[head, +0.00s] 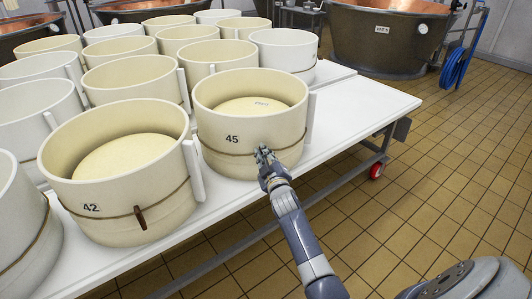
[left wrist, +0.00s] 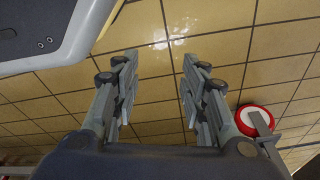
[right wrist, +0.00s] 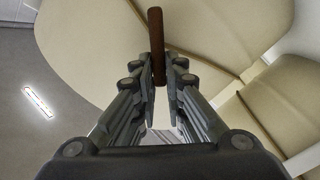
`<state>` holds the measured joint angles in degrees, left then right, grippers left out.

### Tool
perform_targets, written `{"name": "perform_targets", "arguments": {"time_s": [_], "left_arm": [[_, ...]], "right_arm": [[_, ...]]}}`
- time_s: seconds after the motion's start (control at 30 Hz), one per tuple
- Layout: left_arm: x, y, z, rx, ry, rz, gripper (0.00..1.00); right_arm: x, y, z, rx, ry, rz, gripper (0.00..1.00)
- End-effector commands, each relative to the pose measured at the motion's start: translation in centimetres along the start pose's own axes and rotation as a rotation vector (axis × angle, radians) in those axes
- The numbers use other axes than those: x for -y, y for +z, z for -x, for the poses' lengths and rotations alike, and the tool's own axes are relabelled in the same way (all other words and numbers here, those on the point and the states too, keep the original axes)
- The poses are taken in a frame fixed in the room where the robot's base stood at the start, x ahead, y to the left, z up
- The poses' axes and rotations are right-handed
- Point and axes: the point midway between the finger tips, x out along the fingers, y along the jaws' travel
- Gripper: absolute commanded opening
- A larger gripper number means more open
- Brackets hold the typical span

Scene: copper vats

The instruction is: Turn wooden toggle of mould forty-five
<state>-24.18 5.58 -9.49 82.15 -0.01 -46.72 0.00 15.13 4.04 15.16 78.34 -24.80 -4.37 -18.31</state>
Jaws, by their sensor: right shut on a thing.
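Mould forty-five (head: 223,158) is a cream, round mould with a cord around it, near the table's front edge. In the head view my right gripper (head: 264,152) is at its front, just right of the number, and covers the toggle there. In the right wrist view the brown wooden toggle (right wrist: 156,45) stands between the fingertips of my right gripper (right wrist: 159,80), which is shut on it. The mould's wall (right wrist: 100,40) is behind it. My left gripper (left wrist: 155,75) is open and empty over the tiled floor in the left wrist view.
Mould 42 (head: 110,215), with its own upright toggle (head: 140,217), stands close on the left. Several more moulds fill the white table (head: 375,100) behind. A red wheel (head: 376,171) is under the table.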

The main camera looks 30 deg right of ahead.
Motion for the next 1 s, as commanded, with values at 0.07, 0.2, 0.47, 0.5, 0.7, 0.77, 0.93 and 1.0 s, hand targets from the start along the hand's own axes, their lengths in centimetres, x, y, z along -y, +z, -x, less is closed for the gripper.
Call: {"name": "perform_targets", "arguments": {"time_s": [0.07,0.2,0.47,0.5,0.7,0.77,0.93,1.0], "left_arm": [[0.0,-0.4,0.2,-0.004,0.000,0.001,0.40],[0.1,-1.3,1.1,-0.013,-0.001,0.003,0.40],[0.2,-3.1,3.2,-0.028,-0.003,0.006,0.40],[0.3,-3.4,3.6,-0.029,-0.004,0.006,0.40],[0.4,-4.5,5.4,-0.041,-0.005,0.008,0.40],[0.4,-4.8,5.9,-0.042,-0.006,0.009,0.40],[0.5,-5.3,7.0,-0.048,-0.007,0.010,0.40],[0.5,-5.5,7.3,-0.051,-0.007,0.010,0.40]], "right_arm": [[0.4,0.1,0.0,0.000,-0.001,0.075,0.00],[0.8,0.2,0.0,0.000,-0.001,0.208,0.00],[1.5,0.5,0.0,0.000,-0.001,0.451,0.00],[1.6,0.5,0.0,0.000,-0.001,0.487,0.00],[1.9,0.7,0.0,0.000,-0.001,0.642,0.00],[2.0,0.8,0.0,0.000,-0.001,0.681,0.00],[2.1,0.9,0.0,0.001,-0.002,0.765,0.00],[2.2,1.0,0.0,0.001,-0.002,0.788,0.00]]}}
